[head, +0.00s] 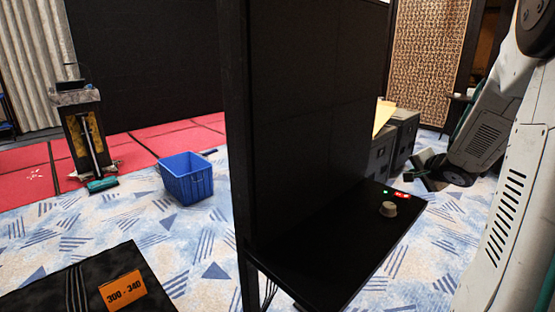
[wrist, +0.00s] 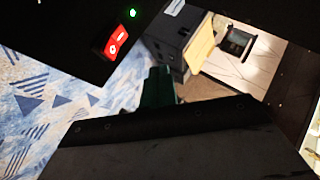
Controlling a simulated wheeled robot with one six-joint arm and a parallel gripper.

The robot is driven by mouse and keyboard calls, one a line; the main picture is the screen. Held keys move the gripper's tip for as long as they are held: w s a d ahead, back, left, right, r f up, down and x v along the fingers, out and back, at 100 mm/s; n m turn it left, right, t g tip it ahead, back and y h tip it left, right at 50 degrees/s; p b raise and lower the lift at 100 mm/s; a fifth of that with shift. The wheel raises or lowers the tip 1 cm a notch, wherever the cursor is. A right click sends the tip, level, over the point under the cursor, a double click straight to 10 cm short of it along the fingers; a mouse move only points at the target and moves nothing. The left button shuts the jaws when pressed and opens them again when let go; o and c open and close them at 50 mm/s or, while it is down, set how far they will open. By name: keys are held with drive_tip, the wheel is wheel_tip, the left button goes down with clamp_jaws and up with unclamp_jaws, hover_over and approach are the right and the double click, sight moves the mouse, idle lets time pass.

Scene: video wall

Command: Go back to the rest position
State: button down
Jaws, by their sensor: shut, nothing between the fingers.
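My gripper (head: 418,170) shows at the right of the head view, at the end of my white arm. The shelf's edge with a green light and a red switch (wrist: 117,40) is at the upper left of the wrist view.
A round knob (head: 388,209) sits on the shelf, attached to a tall black panel (head: 305,100). Dark cabinets (head: 392,145) stand behind my gripper. An orange-labelled black case (head: 60,295) lies at the front left.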

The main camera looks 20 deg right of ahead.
drive_tip(key=s+f+n+g+h, duration=0.35)
drive_tip(key=s+g, duration=0.35)
drive_tip(key=s, duration=0.3)
drive_tip(key=s+a+r+n+y, duration=0.2)
drive_tip(key=s+a+n, duration=0.2)
drive_tip(key=a, duration=0.8)
drive_tip(key=s+a+r+n+g+y, duration=0.1)
drive_tip(key=s+a+r+n+y, duration=0.2)
drive_tip(key=a, duration=1)
drive_tip(key=s+a+r+n+g+y, duration=0.1)
drive_tip(key=s+a+n, duration=0.5)
drive_tip(key=a, duration=0.7)
wheel_tip(320, 180, up, 2)
drive_tip(key=shift+s+r+y, duration=0.1)
drive_tip(key=shift+s+y, duration=0.75)
drive_tip(key=shift+g, duration=0.3)
